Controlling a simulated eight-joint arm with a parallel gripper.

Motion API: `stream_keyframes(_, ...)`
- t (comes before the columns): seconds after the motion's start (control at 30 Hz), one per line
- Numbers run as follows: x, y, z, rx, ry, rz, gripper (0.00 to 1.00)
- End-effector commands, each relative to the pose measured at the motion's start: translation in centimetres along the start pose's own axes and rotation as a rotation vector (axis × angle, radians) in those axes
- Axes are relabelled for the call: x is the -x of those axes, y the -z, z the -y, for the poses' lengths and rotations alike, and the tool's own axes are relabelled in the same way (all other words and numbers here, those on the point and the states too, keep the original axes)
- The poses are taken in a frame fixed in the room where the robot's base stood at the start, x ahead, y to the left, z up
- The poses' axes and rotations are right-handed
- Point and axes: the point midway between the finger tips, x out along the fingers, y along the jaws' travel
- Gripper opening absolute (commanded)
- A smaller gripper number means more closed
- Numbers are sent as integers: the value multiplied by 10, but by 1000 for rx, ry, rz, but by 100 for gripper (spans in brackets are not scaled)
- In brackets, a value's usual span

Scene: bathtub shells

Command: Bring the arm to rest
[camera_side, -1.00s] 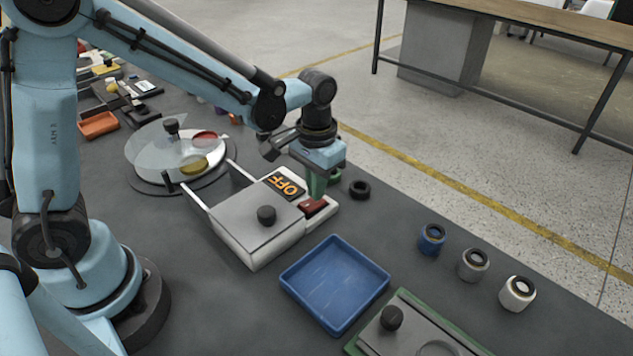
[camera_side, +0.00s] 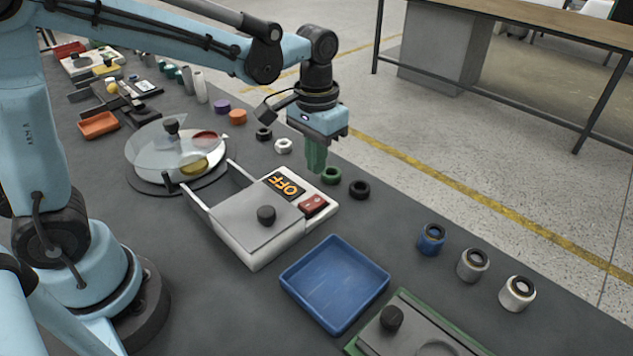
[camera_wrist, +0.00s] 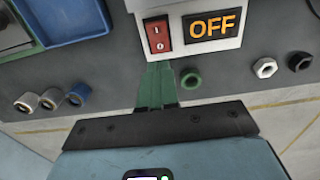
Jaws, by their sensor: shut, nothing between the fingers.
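My gripper (camera_side: 316,168) has green fingers that are shut with nothing between them. It hangs above the table, just behind the white box (camera_side: 258,252) with the orange OFF display (camera_side: 286,186) and the red rocker switch (camera_side: 312,205). In the wrist view my gripper (camera_wrist: 158,68) points toward the lower edge of that box, below the red switch (camera_wrist: 157,36). The fingers look apart from the switch. The OFF display (camera_wrist: 212,26) reads clearly there too.
A green ring (camera_side: 331,175) and a black ring (camera_side: 359,189) lie close to my gripper. A blue tray (camera_side: 335,283) stands in front of the box. Blue, grey and white cylinders (camera_side: 474,265) stand at the right. A round turntable with a clear cover (camera_side: 150,150) is at the left.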

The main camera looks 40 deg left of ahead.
Motion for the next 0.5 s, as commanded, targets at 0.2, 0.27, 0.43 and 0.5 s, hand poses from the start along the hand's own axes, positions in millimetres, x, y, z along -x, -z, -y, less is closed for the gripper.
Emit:
stream_keyframes(0.2,0,0,0,0,0,0,0)
stream_keyframes(0.27,1,0,0,0,0,-3,0)
stream_keyframes(0.43,10,-9,8,2,-8,-55,0)
stream_keyframes(0.5,16,-16,13,3,-13,-101,0)
